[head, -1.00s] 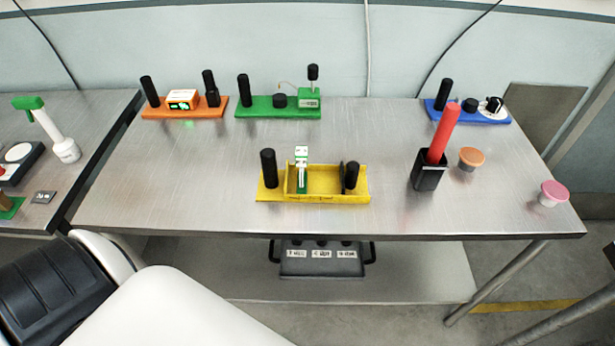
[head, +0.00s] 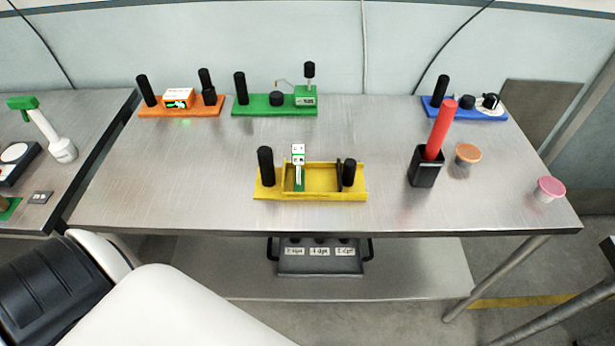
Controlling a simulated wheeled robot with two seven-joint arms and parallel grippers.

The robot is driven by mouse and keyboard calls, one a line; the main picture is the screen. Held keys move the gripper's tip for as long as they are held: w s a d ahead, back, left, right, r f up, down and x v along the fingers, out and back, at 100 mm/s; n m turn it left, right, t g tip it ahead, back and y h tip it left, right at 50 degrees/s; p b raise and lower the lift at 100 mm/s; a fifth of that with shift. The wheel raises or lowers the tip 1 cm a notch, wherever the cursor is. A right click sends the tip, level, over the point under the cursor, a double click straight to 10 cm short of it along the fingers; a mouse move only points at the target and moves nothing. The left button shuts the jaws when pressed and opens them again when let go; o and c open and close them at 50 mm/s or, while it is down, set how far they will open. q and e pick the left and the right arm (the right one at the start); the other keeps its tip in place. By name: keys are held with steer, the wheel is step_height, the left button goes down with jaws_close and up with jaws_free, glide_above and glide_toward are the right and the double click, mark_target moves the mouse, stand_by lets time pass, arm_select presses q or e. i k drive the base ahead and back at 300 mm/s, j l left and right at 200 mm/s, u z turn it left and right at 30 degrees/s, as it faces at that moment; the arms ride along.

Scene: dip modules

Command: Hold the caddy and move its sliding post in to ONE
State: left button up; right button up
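The yellow caddy (head: 325,195) sits near the front edge of the steel table, left of its middle. A black post (head: 265,166) stands at its left end and another black post (head: 348,173) near its right end, next to a thin dark plate. A white and green upright piece (head: 298,167) stands in the tray part between them. I cannot read any position marks on the caddy. Neither gripper is in view, and nothing touches the caddy.
Orange (head: 180,112), green (head: 262,108) and blue (head: 470,112) modules stand along the table's back. A black holder with a red stick (head: 440,130), an orange cup (head: 467,154) and a pink cup (head: 549,189) are at right. A grey tray (head: 319,261) lies on the shelf below. Table around the caddy is clear.

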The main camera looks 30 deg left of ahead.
mark_target(350, 164)
steer(key=i+u, duration=0.1)
steer(key=u, duration=0.25)
steer(key=i+j+u, duration=0.1)
steer(key=u, duration=0.25)
steer(key=i+u, duration=0.15)
steer(key=u, duration=0.2)
